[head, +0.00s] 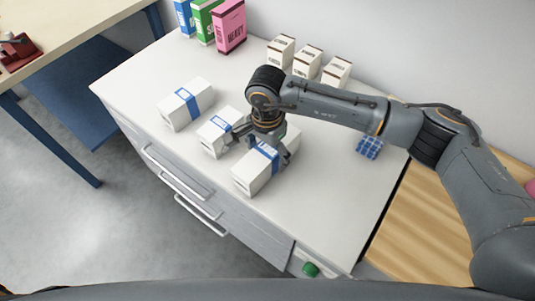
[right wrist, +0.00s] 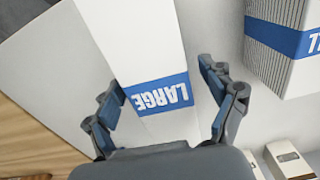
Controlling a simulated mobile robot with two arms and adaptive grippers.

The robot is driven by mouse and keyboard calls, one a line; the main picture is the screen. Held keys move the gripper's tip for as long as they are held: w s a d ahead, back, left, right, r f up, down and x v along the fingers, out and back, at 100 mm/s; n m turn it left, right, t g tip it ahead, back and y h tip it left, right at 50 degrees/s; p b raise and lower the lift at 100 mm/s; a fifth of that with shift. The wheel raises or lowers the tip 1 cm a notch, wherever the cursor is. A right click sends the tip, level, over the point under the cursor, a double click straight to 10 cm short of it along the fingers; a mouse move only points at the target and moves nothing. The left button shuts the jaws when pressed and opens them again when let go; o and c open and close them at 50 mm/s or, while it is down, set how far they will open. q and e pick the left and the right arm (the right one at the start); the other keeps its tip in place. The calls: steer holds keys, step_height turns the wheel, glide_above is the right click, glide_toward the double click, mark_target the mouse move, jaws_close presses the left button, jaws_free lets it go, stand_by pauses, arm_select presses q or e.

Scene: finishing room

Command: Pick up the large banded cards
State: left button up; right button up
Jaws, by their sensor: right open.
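The large banded cards (head: 250,178) are a white block with a blue band, nearest the front right of three banded blocks on the white cabinet top. In the right wrist view the band (right wrist: 162,96) reads "LARGE". My right gripper (head: 264,147) is over this block and open, hiding part of it in the head view. In the right wrist view its fingers (right wrist: 160,103) stand on either side of the band, with no clear sign of a grip. My left gripper is in neither view.
A middle banded block (head: 215,138) stands close beside the gripper; it also shows in the right wrist view (right wrist: 275,45). Another banded block (head: 180,112) is farther left. The front left top is clear.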

steer(key=shift+d+f, duration=0.1)
steer(key=shift+f, duration=1.4)
steer(key=c, duration=1.5)
steer(key=shift+w+r, duration=0.1)
steer(key=shift+c, duration=0.8)
